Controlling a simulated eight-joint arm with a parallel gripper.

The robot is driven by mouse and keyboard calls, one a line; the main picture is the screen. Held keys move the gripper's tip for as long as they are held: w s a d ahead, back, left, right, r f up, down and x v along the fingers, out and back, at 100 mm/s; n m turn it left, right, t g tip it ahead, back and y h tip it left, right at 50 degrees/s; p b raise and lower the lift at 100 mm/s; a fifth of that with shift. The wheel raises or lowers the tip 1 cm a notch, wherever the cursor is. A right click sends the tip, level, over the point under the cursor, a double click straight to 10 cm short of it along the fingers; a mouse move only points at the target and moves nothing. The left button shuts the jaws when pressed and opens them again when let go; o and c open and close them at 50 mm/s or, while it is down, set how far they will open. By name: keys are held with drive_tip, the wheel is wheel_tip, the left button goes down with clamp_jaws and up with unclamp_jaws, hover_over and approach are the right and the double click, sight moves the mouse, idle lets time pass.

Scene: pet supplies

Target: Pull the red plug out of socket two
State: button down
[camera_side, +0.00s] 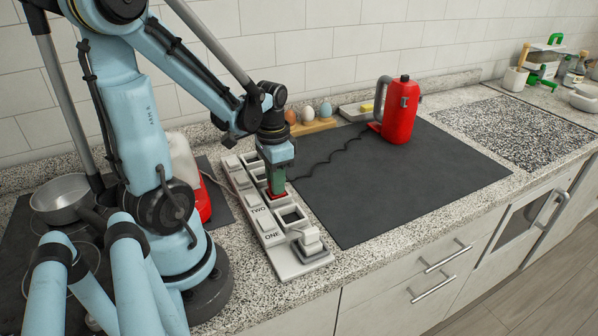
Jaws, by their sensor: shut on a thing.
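A pale power strip (293,265) runs along the counter, with the labels ONE and TWO on it. My gripper (277,183) points down over the strip and is shut on the red plug (278,195), at the position beside the label TWO. Only a little red shows below the fingers; a green part shows between them. I cannot tell how deep the plug sits. An open, empty square socket (291,216) lies nearer the camera. A pale plug (310,241) stands at the near end of the strip.
A red kettle (401,112) stands on the dark mat (430,170), and a black cord (333,157) runs from it toward the strip. Eggs (308,114) sit on a wooden holder behind. A metal pan (62,193) is at left. The mat's middle is clear.

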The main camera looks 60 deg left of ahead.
idle(0.4)
drive_tip(key=shift+r, duration=2.3)
